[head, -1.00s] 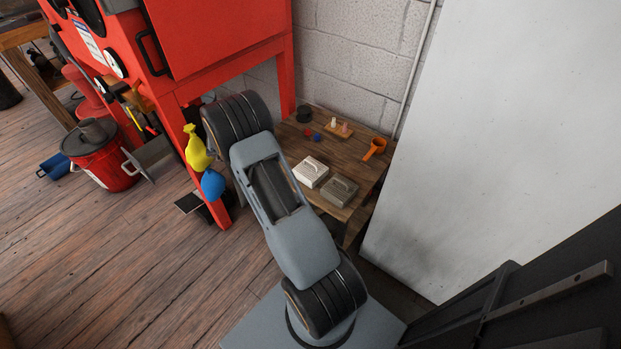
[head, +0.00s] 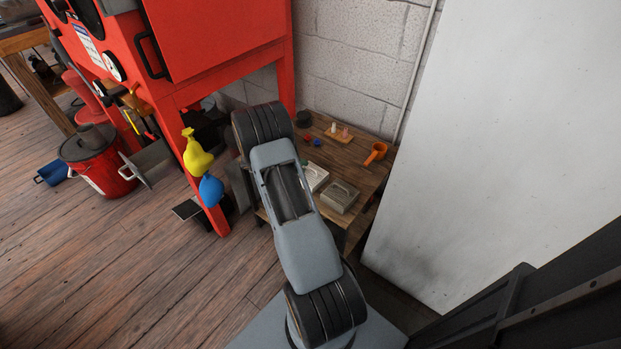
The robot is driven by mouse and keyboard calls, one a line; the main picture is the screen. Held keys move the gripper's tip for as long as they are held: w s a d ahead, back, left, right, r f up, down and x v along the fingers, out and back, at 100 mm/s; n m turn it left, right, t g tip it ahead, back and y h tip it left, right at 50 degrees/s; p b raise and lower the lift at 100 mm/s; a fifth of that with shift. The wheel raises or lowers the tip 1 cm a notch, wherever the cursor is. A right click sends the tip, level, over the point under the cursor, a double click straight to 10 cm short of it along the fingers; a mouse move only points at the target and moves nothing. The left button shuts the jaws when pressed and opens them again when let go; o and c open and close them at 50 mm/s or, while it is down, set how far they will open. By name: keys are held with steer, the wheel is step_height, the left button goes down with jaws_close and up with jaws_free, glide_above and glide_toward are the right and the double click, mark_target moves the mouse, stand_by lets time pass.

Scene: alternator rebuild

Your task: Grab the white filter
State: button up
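The white filter (head: 316,176) is a small pale block lying on the low wooden table in the head view. My arm's grey link covers part of its left side. A dirtier grey-beige filter (head: 340,196) of similar shape lies just to its right and nearer. My gripper does not show; only my upper arm links are seen, in front of the table's left part.
The wooden table (head: 360,160) also holds an orange cup (head: 376,153), small red and blue pieces, a small board with little items and a dark pot (head: 304,118). A red cabinet (head: 220,50) stands left, a white panel (head: 500,130) right.

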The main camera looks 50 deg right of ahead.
mark_target(308, 174)
steer(key=x, duration=0.3)
steer(key=shift+s+d+f+b, duration=0.1)
steer(key=shift+s+f+b, duration=0.05)
steer(key=shift+b, duration=0.15)
steer(key=shift+c, duration=0.3)
jaws_close()
